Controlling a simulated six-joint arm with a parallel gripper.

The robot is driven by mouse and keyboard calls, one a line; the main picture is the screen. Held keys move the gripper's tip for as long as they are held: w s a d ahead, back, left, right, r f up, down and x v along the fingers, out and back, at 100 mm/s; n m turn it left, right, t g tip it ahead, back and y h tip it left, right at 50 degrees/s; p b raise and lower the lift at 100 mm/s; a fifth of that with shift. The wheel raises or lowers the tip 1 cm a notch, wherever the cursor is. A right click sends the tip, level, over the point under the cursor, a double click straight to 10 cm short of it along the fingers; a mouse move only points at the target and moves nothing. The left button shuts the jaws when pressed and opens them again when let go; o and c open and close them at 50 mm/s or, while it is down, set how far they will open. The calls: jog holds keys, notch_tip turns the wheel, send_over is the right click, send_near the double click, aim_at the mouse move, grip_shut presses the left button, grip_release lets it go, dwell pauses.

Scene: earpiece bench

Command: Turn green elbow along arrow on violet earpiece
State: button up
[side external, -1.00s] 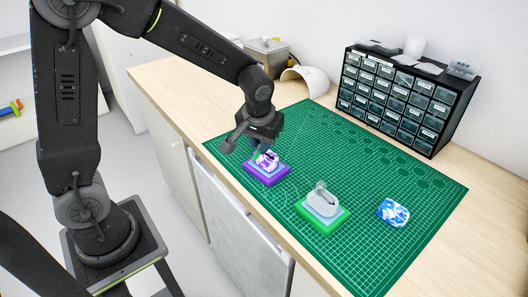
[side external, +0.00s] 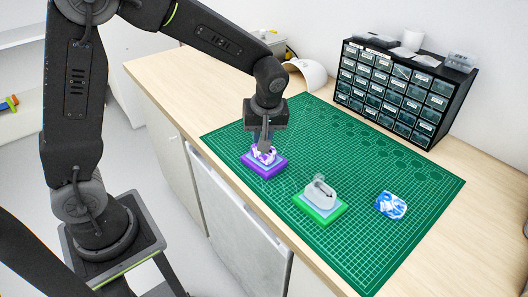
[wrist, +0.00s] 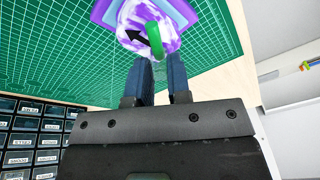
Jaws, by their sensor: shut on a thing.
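The violet-and-white earpiece (side external: 262,154) sits on a violet base (side external: 265,167) on the mat; the wrist view shows it at the top (wrist: 128,14). The green elbow (wrist: 155,40) stands on the earpiece, beside a black arrow (wrist: 134,37) that points to the upper left in the wrist view. My gripper (wrist: 158,60) is above the earpiece, fingers down, shut on the lower end of the green elbow. In the side view my gripper (side external: 264,146) hides the elbow.
A grey earpiece (side external: 319,191) on a green base (side external: 320,209) stands right of the violet one. A blue-and-white piece (side external: 390,205) lies farther right on the green mat (side external: 350,160). A drawer cabinet (side external: 400,92) stands at the back.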

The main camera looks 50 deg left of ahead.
jog(key=shift+w+n+g, duration=0.15)
jog(key=shift+n+g, duration=0.15)
jog(key=shift+n, duration=0.7)
jog(key=n, duration=0.3)
jog(key=n+g, duration=0.1)
jog(key=n, duration=0.1)
jog(key=shift+w, duration=0.25)
jog(key=o, duration=0.9)
jog(key=shift+a, duration=0.1)
jog(key=v, duration=1.3)
jog(key=shift+w+r, duration=0.1)
jog(key=shift+r, duration=0.3)
